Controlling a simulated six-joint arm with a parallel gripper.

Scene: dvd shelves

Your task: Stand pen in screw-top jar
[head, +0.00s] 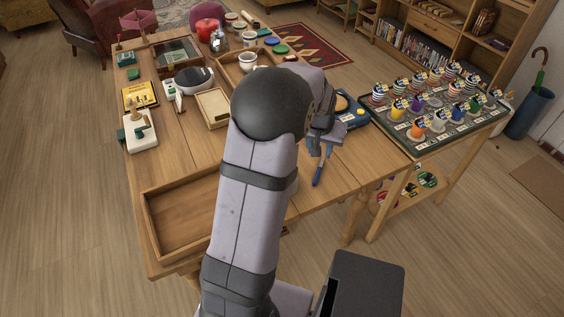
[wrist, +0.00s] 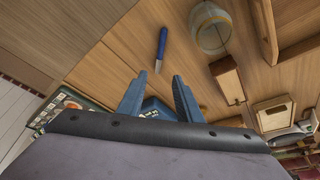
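A blue pen (wrist: 162,44) with a pale tip lies on the wooden table. In the head view the pen (head: 318,175) lies near the table's right edge. The clear jar (wrist: 210,28) stands to the right of the pen in the wrist view, apart from it; its mouth is hard to make out. In the head view my arm hides most or all of the jar. My gripper (wrist: 158,80) is open, with nothing between its two blue fingers. In the head view my gripper (head: 321,147) is over the table, just beyond the pen.
An empty wooden tray (head: 181,218) lies at the table's near left. A rack of small colourful pots (head: 440,105) stands at the right. Bare table surrounds the pen.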

